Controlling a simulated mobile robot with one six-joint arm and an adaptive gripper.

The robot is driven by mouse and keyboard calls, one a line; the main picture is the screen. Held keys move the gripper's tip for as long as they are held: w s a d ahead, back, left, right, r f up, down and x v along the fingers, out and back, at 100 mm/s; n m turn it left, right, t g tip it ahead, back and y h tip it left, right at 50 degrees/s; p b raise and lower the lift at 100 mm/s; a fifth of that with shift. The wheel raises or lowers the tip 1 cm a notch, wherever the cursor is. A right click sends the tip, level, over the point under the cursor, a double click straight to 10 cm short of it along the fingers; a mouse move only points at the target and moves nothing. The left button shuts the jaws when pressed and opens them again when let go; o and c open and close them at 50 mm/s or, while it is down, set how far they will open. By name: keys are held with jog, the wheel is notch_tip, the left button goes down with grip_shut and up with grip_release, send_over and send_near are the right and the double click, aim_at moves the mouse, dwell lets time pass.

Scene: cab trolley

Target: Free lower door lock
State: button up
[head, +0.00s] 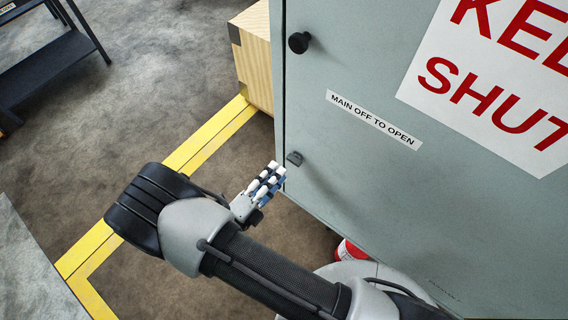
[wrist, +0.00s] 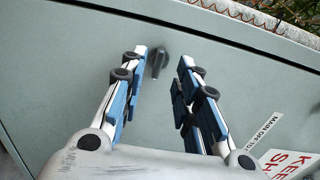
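The lower door lock (head: 294,158) is a small dark grey turn handle near the left edge of the grey-green cabinet door (head: 350,190). In the wrist view the lock (wrist: 159,62) is a dark, narrow handle, standing nearly upright in that picture. My gripper (head: 273,176) is beside the door edge, just below and left of the lock in the head view. In the wrist view my gripper (wrist: 163,57) is open, its two blue-and-white fingers apart with the lock showing between their tips. I cannot tell how much depth separates tips and handle. Nothing is held.
A round black knob (head: 299,42) is higher on the same door edge. The door carries a "MAIN OFF TO OPEN" label (head: 373,119) and a red-lettered sign (head: 500,90). A wooden crate (head: 256,60) stands behind the cabinet. A red-and-white object (head: 350,251) is low beside it.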

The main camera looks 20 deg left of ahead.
jog(key=v, duration=0.6)
dwell(0.5)
